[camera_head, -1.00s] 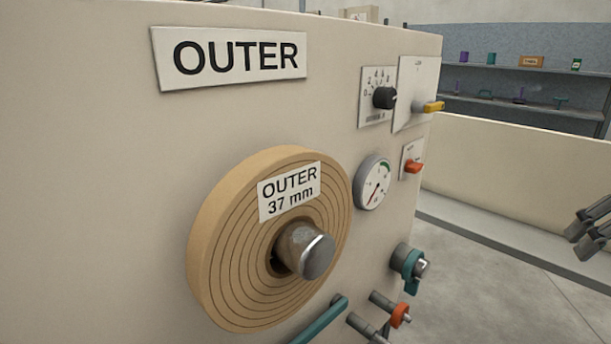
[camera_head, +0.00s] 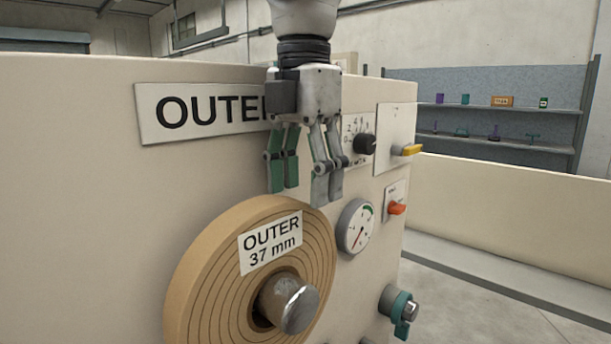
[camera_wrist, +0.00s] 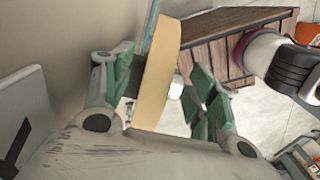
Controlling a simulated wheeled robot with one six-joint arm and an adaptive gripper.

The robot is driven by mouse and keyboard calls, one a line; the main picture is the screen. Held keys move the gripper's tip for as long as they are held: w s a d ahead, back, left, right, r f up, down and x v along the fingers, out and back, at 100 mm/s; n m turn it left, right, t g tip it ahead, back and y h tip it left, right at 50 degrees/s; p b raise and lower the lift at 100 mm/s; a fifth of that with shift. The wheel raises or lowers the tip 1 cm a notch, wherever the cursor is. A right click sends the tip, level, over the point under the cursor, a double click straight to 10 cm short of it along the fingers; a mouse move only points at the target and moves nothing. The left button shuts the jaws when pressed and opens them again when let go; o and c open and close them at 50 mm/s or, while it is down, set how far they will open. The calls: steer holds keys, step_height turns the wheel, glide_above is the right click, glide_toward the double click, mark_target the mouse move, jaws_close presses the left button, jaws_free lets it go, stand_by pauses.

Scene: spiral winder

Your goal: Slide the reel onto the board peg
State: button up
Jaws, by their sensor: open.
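The tan wound reel (camera_head: 215,275), labelled "OUTER 37 mm", hangs on the metal peg (camera_head: 290,303) that sticks out of the cream board (camera_head: 70,210). The peg passes through the reel's centre hole and its end stands clear of the front face. My gripper (camera_head: 303,198) is open and empty, pointing down just above the reel's top edge. In the wrist view the reel (camera_wrist: 157,75) shows edge-on between the open green-padded fingers (camera_wrist: 165,85), with the pale peg end (camera_wrist: 175,88) beside it. I cannot tell whether the fingers touch the reel.
The "OUTER" sign (camera_head: 200,112) is on the board behind my gripper. A dial gauge (camera_head: 356,227), a black knob (camera_head: 365,145), a yellow lever (camera_head: 407,150), an orange switch (camera_head: 397,208) and a teal valve (camera_head: 400,312) are at the right. A wooden crate (camera_wrist: 225,45) shows in the wrist view.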

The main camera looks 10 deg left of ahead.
mark_target(305, 231)
step_height(305, 231, down, 8)
steer(key=shift+r, duration=0.2)
jaws_close()
stand_by(0.8)
